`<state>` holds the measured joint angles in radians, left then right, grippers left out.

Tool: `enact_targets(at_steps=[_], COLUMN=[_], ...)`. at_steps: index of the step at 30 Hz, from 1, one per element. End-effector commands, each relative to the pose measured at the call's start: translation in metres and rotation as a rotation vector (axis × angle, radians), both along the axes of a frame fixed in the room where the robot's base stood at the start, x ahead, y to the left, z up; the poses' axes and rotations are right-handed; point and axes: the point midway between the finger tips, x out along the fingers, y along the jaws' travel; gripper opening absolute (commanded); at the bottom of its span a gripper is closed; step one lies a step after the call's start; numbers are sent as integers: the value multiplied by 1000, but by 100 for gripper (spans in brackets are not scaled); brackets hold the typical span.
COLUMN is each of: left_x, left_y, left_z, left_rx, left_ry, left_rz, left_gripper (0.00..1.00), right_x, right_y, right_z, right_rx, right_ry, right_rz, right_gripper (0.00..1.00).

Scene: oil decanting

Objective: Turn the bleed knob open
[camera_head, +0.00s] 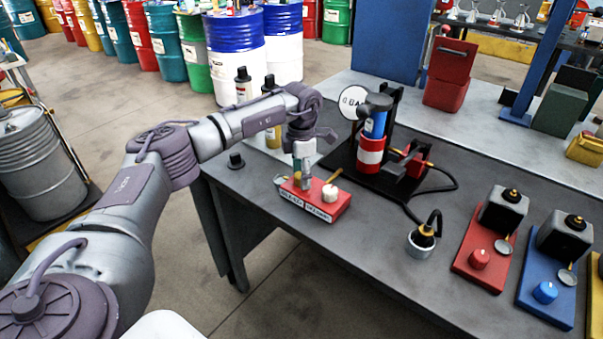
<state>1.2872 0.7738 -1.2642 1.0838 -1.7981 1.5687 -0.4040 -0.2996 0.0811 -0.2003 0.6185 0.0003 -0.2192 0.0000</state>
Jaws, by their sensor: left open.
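A red box (320,208) with small labels on its front edge sits on the dark bench. A white knob (330,193) stands on its right part. My left gripper (303,184) points down over the box's left part, to the left of the white knob. It is open, and its fingers hide what is under them, so I cannot tell whether they touch a knob there. The labels are too small to read, so I cannot tell which knob is the bleed one. My right gripper is out of view.
Behind the box stands a red, white and blue cylinder (372,140) with a round white sign (352,102). A black hose runs to a metal cup (421,243). Red (480,258) and blue (546,291) bases with knobs stand at the right. The bench front is clear.

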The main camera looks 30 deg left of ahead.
Motion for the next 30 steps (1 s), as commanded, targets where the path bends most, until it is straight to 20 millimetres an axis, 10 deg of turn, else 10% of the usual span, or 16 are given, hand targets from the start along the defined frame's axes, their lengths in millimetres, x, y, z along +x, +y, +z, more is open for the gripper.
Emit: enact_targets(at_steps=[18, 30], left_x=[1, 0], left_y=[0, 0], left_z=[105, 120], left_rx=[-1, -1], left_ry=[-4, -1], left_rz=[0, -1], left_gripper=[66, 66], right_x=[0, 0], right_y=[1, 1], right_z=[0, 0], right_rx=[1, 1], right_ry=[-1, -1], right_rz=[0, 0], right_gripper=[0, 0])
